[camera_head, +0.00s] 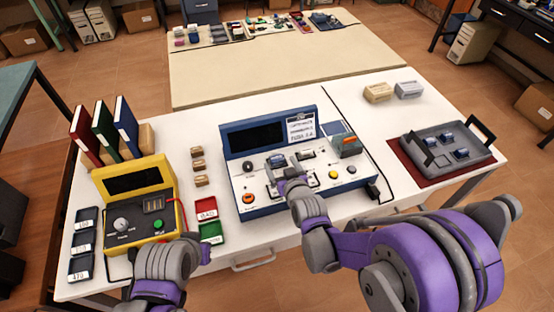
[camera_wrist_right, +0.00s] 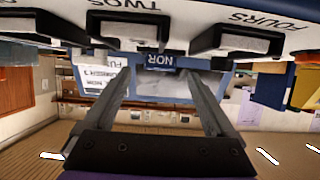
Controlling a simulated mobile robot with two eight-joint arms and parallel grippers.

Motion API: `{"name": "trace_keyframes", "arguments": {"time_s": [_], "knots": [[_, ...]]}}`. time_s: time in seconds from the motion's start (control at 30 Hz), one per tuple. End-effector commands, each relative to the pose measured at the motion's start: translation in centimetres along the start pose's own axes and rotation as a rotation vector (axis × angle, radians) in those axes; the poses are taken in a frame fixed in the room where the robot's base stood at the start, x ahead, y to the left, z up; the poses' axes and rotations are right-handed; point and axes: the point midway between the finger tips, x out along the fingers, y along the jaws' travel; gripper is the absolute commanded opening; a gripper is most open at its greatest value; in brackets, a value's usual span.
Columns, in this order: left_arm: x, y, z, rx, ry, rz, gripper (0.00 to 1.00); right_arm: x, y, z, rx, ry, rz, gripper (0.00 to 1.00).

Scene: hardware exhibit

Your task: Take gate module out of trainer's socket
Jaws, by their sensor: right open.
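The blue-framed trainer (camera_head: 238,205) with a white panel and dark screen stands mid-table in the head view. A gate module (camera_head: 277,161) with a blue top sits in the middle of its panel. In the right wrist view a blue module labelled NOR (camera_wrist_right: 176,62) shows between the fingers. My right gripper (camera_wrist_right: 157,66) is open, with one finger on each side of the NOR module; contact cannot be told. In the head view my right wrist covers part of the panel's front. My left gripper (camera_head: 203,252) hovers at the front edge by the yellow unit; its jaws are unclear.
A yellow unit (camera_head: 163,170) with a knob stands left of the trainer. Red (camera_head: 206,205) and green (camera_head: 211,231) trays lie between them. A grey tray (camera_head: 480,160) with several modules sits on the right on a red mat.

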Motion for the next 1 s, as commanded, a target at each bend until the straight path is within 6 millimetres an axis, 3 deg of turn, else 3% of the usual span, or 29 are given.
{"name": "trace_keyframes", "arguments": {"time_s": [0.2,0.47,0.9,1.0], "knots": [[-0.3,0.0,-0.3,0.000,0.003,0.000,0.00,2.5,0.1,0.0,0.000,0.000,0.000,0.90],[-0.3,0.0,-0.3,0.000,0.002,0.000,0.00,2.7,0.1,0.0,0.000,0.000,0.000,0.90],[-0.3,0.0,-0.3,0.000,0.002,0.000,0.00,2.7,0.1,0.0,0.000,0.000,0.000,0.13],[-0.3,0.0,-0.3,0.000,0.002,0.000,0.00,2.7,0.1,0.0,0.000,0.000,0.000,0.00]]}}
